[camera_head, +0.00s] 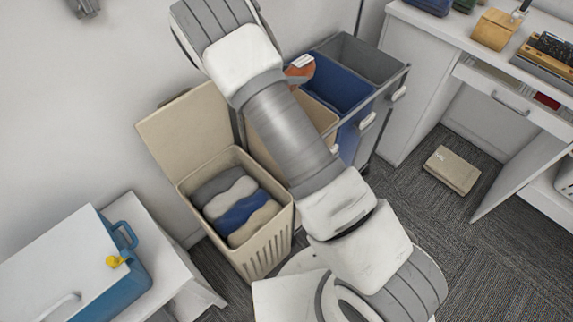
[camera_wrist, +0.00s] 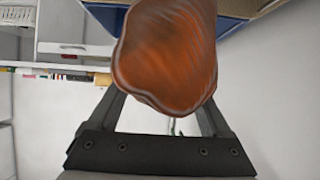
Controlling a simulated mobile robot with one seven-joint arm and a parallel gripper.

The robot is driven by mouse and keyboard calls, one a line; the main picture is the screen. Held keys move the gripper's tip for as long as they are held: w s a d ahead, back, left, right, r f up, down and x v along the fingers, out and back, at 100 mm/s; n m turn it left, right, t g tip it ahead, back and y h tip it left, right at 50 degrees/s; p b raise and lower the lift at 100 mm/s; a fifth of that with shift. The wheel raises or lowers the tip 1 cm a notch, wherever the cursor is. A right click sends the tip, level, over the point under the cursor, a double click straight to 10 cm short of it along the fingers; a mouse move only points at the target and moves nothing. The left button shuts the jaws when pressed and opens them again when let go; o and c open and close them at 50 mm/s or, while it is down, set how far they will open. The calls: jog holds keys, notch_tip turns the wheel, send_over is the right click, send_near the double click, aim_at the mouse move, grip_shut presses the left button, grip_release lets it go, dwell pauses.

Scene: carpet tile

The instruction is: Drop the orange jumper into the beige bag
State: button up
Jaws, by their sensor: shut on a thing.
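The orange jumper (camera_wrist: 165,50), a rounded rust-orange bundle, fills the upper middle of the wrist view. My gripper (camera_wrist: 163,100) is shut on it; the jumper hides the fingertips. In the head view a small part of the jumper (camera_head: 301,72) shows beside my arm, above the sorter; my arm hides the rest and the gripper. The beige bag (camera_head: 318,112) is the near bag of the sorter, partly covered by my arm. In the wrist view a beige edge (camera_wrist: 248,12) shows at the upper right, behind the jumper.
A blue bag (camera_head: 343,92) and a grey bag (camera_head: 372,62) stand beside the beige one. A beige hamper (camera_head: 264,238) with its lid up holds folded clothes. A desk (camera_head: 430,30) is right, a blue cooler (camera_head: 125,275) lower left. A folded beige item (camera_head: 452,170) lies on the carpet.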

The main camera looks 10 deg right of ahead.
jog(key=shift+f+b, duration=2.3)
jog(key=shift+f, duration=0.4)
jog(key=o, duration=1.6)
jog(key=shift+c, duration=0.2)
jog(key=p+v, duration=0.2)
jog(key=v, duration=1.5)
jog(key=shift+s+a+r, duration=0.1)
jog(key=shift+s+a, duration=0.05)
jog(key=shift+a, duration=0.1)
